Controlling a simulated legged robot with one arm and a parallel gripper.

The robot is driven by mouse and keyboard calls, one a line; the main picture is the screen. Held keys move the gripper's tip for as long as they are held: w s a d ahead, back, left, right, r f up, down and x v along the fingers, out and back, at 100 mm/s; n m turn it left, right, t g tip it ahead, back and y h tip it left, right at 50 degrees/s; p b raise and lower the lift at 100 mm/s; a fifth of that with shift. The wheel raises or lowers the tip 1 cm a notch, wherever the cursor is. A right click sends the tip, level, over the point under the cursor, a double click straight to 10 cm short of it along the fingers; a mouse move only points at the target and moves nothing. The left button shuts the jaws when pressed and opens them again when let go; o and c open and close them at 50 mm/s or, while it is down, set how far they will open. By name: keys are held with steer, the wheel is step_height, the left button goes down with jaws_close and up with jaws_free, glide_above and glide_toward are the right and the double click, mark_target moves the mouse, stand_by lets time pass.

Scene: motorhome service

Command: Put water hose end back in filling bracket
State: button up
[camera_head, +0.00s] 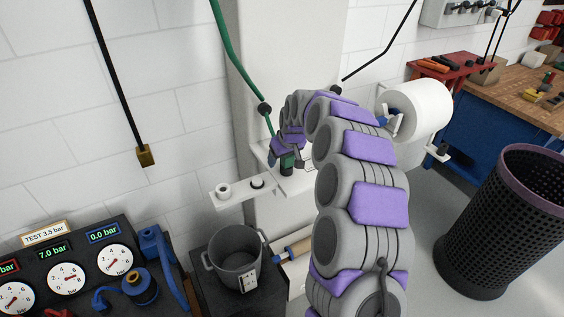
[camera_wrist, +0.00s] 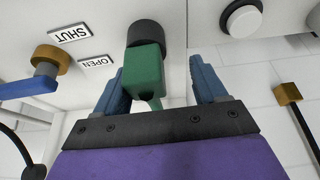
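The green water hose (camera_head: 229,50) hangs down the white column and passes a black collar. Its green hose end (camera_head: 287,160) stands upright at the white bracket ledge (camera_head: 300,181), with a dark part beneath it. My gripper (camera_head: 281,155) is beside the hose end, partly hiding it. In the wrist view, the green hose end (camera_wrist: 146,72) lies between the two blue fingers of my gripper (camera_wrist: 160,88). The fingers are apart, with a clear gap at the right one. A black cylinder (camera_wrist: 145,33) meets the hose end; whether it is seated in the bracket is unclear.
A white shelf (camera_head: 238,190) with small fittings adjoins the ledge. A grey pot (camera_head: 236,262) and gauge panel (camera_head: 75,270) stand lower left. A paper roll (camera_head: 418,109), black mesh bin (camera_head: 497,220) and workbench (camera_head: 520,100) are right. A black hose (camera_head: 118,85) hangs left.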

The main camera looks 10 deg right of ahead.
steer(key=shift+s+d, duration=0.1)
steer(key=shift+d, duration=1.1)
steer(key=c, duration=0.5)
steer(key=shift+c, duration=0.5)
steer(key=shift+a, duration=0.75)
steer(key=c, duration=0.5)
steer(key=shift+d+r, duration=0.1)
steer(key=shift+d, duration=0.2)
steer(key=shift+a+r+p, duration=0.15)
steer(key=shift+r+p, duration=0.2)
steer(key=shift+r, duration=0.6)
steer(key=shift+a+r+p, duration=0.1)
steer(key=shift+r+p, duration=0.2)
steer(key=shift+r, duration=0.6)
steer(key=shift+s+a+r+p, duration=0.25)
steer(key=shift+s+a+p, duration=0.2)
steer(key=shift+s+a, duration=1.45)
steer(key=shift+s+a+r+p, duration=0.3)
steer(key=shift+s+a+p, duration=0.1)
steer(key=shift+s+a, duration=1.4)
steer(key=shift+s+a+r+p, duration=0.25)
steer(key=shift+s+a+p, duration=0.2)
steer(key=shift+s+a, duration=1.45)
steer(key=shift+s+d, duration=0.3)
steer(key=shift+d, duration=0.1)
